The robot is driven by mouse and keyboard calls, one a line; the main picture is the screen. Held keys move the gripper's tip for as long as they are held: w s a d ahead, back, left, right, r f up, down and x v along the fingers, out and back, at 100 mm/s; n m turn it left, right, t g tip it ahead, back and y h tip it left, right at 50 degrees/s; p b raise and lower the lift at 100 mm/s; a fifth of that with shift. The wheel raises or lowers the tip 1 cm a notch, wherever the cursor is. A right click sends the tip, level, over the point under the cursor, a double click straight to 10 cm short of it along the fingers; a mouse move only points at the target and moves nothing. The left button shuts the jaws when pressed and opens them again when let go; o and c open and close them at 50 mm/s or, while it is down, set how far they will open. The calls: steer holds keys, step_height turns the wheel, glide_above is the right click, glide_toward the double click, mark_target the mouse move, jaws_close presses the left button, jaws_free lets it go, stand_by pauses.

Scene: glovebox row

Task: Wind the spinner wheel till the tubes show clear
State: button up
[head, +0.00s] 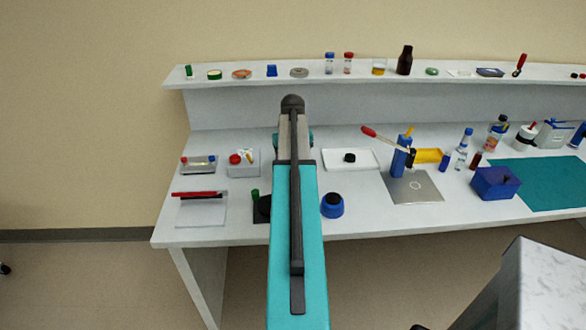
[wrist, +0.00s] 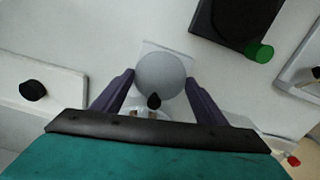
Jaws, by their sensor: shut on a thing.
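The spinner wheel is a round grey disc (wrist: 161,72) in the middle of the wrist view, on a pale square base. A small black knob (wrist: 154,101) shows at its lower edge. My gripper (wrist: 159,78) has one purple finger on each side of the disc and is shut on it. Small whitish and brownish shapes show just below the knob, partly hidden by my gripper; I cannot tell whether they are the tubes or how clear they are. In the head view my arm hides the wheel and the fingers.
A black block with a green cap (wrist: 260,53) lies close by at the upper right of the wrist view. A white tray (head: 368,150) with a black piece stands right of my arm, and a blue round holder (head: 332,207) nearer the front. A shelf (head: 210,82) with small items runs behind.

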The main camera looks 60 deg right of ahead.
steer(key=shift+m, duration=0.3)
steer(key=o, duration=1.1)
steer(key=shift+c, duration=0.2)
step_height(320, 180, up, 14)
steer(key=p, duration=0.9)
steer(key=shift+w+f, duration=0.1)
